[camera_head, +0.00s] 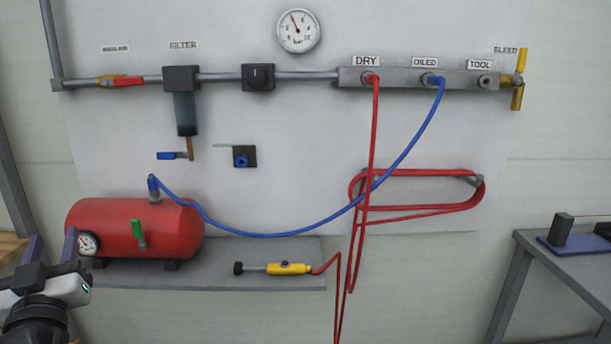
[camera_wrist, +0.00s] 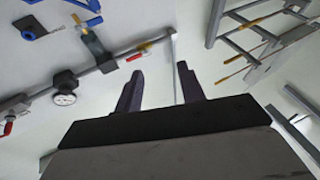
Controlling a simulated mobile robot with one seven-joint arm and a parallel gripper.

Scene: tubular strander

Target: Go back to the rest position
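My gripper (camera_head: 54,247) is at the lower left in the head view, in front of the left end of the red tank's shelf. Its two dark fingers stand apart with nothing between them. In the wrist view my gripper (camera_wrist: 160,85) points up, with its fingers spread and empty. The wall panel (camera_head: 330,130) carries a pipe with a filter (camera_head: 186,112), a gauge (camera_head: 298,31) and a manifold. A blue hose (camera_head: 275,235) runs from the OILED port to the red tank (camera_head: 140,228). A red hose (camera_head: 374,130) is plugged into the DRY port.
A grey shelf (camera_head: 220,278) holds the tank and a yellow tool (camera_head: 288,268). Red hose loops hang on a wall hook (camera_head: 470,180). A grey table (camera_head: 560,258) stands at the right. A rack (camera_wrist: 240,45) shows at the right of the wrist view.

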